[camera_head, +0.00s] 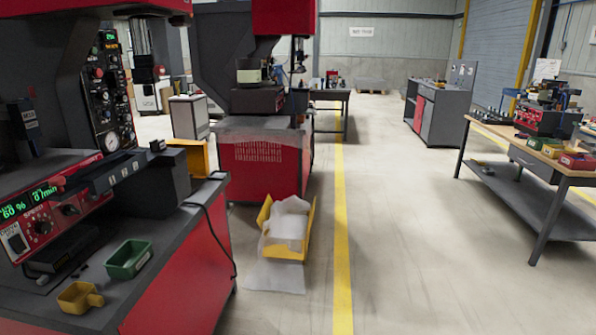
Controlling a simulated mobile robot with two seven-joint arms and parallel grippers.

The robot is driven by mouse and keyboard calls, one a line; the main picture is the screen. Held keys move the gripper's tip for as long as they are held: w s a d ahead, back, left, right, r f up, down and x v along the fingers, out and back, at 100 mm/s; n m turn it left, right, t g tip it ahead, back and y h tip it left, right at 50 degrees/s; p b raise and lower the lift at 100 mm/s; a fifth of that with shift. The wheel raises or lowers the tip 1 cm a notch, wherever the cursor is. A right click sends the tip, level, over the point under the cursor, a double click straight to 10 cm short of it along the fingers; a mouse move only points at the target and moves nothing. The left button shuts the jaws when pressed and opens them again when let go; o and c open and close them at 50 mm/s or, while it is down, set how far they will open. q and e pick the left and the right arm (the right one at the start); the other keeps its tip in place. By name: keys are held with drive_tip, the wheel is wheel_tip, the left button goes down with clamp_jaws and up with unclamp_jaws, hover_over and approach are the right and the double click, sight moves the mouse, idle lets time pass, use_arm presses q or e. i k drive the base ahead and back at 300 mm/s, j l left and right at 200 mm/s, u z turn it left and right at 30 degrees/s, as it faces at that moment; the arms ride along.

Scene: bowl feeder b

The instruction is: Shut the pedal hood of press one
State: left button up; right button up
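A red and dark grey press (40,100) stands close at the left, with a gauge and control panel (108,95) on its column. A second red press (262,160) stands farther back. I cannot tell from the picture which one is press one. Neither of my grippers is in view.
A green bin (129,259) and a small yellow bin (79,297) sit on the near bench by a red control box (42,226). A black cable (212,235) hangs off its edge. A workbench (522,155) stands right. The floor right of the yellow line (341,230) is clear.

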sight(197, 159)
drive_tip(key=i+z, duration=0.2)
drive_tip(key=i, duration=1.05)
drive_tip(key=i+u, duration=0.15)
drive_tip(key=i, duration=0.25)
drive_tip(key=i+l+u, duration=0.2)
drive_tip(key=i, duration=0.15)
drive_tip(key=i+l+u, duration=0.15)
drive_tip(key=i, duration=0.25)
drive_tip(key=i+l+u, duration=0.15)
drive_tip(key=i+u, duration=0.25)
drive_tip(key=i+l+u, duration=0.2)
drive_tip(key=u, duration=0.25)
drive_tip(key=i+l+u, duration=0.2)
drive_tip(key=l+u, duration=0.2)
drive_tip(key=i+l+u, duration=0.2)
drive_tip(key=l+u, duration=0.25)
drive_tip(key=i+l+u, duration=0.1)
drive_tip(key=l+u, duration=0.75)
drive_tip(key=l, duration=0.6)
drive_tip(key=k+l, duration=0.1)
drive_tip(key=k, duration=0.55)
drive_tip(key=i, duration=0.2)
